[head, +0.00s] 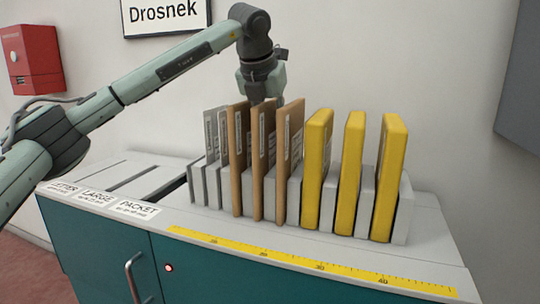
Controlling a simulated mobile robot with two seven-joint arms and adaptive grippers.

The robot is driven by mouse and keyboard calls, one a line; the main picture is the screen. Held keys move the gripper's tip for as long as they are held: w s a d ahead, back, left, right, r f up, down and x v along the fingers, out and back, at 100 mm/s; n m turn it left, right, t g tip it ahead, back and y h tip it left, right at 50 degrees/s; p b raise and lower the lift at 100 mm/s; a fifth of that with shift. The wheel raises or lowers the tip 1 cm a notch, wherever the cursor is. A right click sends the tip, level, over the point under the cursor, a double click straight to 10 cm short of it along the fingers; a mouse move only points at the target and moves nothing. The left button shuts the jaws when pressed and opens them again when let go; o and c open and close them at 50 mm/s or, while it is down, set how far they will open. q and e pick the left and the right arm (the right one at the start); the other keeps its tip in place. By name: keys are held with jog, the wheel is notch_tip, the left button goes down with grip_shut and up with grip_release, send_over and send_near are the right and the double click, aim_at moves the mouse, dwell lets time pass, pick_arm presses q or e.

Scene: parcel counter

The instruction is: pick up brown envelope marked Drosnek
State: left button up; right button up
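Several brown envelopes stand upright in a grey slotted rack on the counter: a left one (237,165), a middle one (258,170) and a right one (286,165). Each carries a pale label with print too small to read, so I cannot tell which is marked Drosnek. My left gripper (265,98) points down at the tops of the middle and right brown envelopes. Its fingertips are partly hidden behind them, so I cannot tell whether it is open or touches one. My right gripper is not in view.
Yellow packets (350,175) stand right of the brown envelopes, and thin grey-white envelopes (211,140) stand left. A "Drosnek" sign (165,14) and a red box (30,60) hang on the wall. The counter front (300,262) with a yellow ruler strip is clear.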

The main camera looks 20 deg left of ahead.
pick_arm(q)
jog(key=shift+f, duration=0.3)
dwell(0.5)
dwell(0.3)
grip_shut()
